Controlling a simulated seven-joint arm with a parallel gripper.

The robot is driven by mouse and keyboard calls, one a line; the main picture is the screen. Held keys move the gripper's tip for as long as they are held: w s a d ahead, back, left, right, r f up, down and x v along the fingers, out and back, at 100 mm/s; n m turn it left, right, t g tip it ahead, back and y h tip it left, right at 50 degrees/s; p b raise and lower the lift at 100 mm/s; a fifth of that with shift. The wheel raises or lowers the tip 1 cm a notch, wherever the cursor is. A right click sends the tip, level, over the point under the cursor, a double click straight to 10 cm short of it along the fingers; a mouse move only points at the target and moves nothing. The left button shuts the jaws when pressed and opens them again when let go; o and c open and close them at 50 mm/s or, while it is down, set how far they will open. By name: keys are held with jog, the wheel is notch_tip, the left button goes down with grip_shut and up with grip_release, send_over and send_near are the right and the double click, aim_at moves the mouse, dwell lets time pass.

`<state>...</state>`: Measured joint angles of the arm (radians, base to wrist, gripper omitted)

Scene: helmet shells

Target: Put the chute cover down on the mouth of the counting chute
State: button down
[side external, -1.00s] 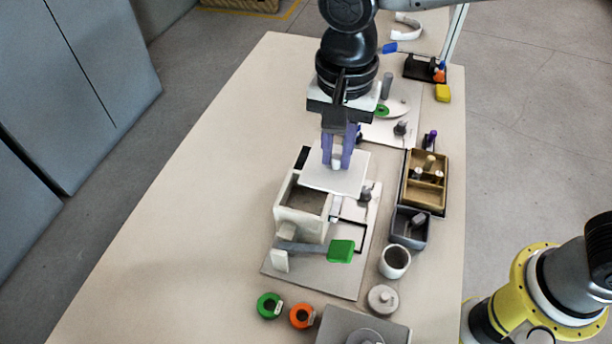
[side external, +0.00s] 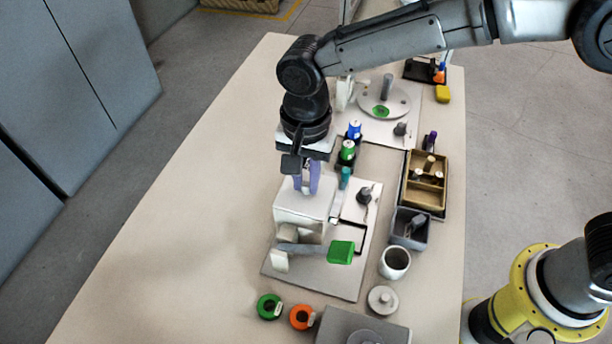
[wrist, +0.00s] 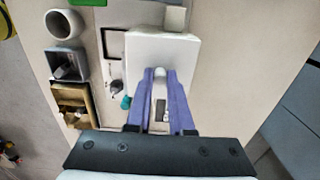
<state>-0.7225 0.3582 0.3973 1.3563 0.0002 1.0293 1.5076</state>
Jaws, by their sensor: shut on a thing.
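The chute cover (side external: 304,203) is a flat white square plate, and in the side view it lies level over the top of the counting chute (side external: 297,223), a white box. The chute's mouth is hidden under it. My gripper (side external: 307,190) is above the plate with its purple fingers shut on the cover's small knob. The wrist view shows the cover (wrist: 178,50) square over the box, with my gripper (wrist: 160,75) on its white knob. I cannot tell whether the plate touches the rim all round.
A green block (side external: 341,251) is at the chute's front. Right of it stand a white cup (side external: 395,262), a grey bin (side external: 410,228) and a wooden box (side external: 425,182). Green (side external: 347,152) and blue (side external: 354,131) cylinders stand behind. The table's left side is clear.

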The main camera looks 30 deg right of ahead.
aim_at(306, 184)
jog(key=shift+f, duration=0.15)
jog(key=c, duration=0.8)
grip_release()
notch_tip(306, 184, up, 12)
jog(key=shift+r, duration=0.2)
